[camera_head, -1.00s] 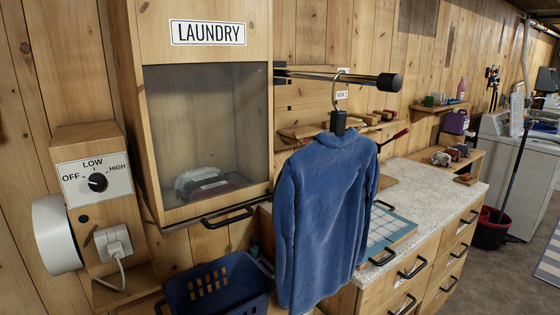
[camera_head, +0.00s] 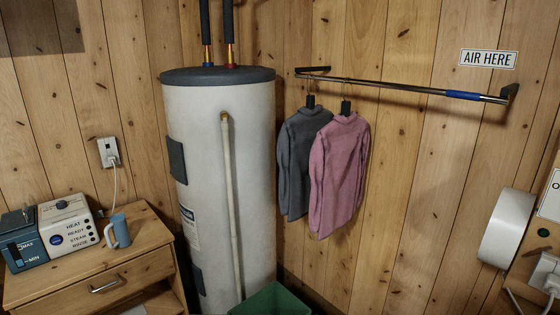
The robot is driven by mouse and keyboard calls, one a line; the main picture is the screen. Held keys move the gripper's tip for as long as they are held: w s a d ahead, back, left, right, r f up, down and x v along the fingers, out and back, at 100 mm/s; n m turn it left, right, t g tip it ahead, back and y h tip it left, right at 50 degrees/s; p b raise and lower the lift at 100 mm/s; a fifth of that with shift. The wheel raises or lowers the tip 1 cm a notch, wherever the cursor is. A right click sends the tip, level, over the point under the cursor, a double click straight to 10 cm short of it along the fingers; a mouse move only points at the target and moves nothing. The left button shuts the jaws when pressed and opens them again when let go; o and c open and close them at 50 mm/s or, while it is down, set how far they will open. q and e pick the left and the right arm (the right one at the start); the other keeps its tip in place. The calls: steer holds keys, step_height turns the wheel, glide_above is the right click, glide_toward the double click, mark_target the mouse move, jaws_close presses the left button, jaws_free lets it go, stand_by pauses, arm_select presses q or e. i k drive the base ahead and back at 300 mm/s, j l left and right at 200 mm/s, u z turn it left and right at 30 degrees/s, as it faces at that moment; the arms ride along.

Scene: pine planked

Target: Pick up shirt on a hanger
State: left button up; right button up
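A pink shirt (camera_head: 338,175) hangs on a hanger from a metal rail (camera_head: 400,86) on the wall right of the tank. A dark grey shirt (camera_head: 295,160) hangs on the same rail, to its left and partly behind it. The hanger hooks look dark and small at the collars. Neither of my grippers shows in the head view. The blue shirt from the earlier frame is out of view.
A white water heater tank (camera_head: 225,190) stands left of the shirts. A green bin (camera_head: 275,301) sits below. The rail's right part, by the "AIR HERE" sign (camera_head: 488,59), is empty.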

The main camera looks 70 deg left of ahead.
mark_target(296, 135)
steer(key=u, duration=2.2)
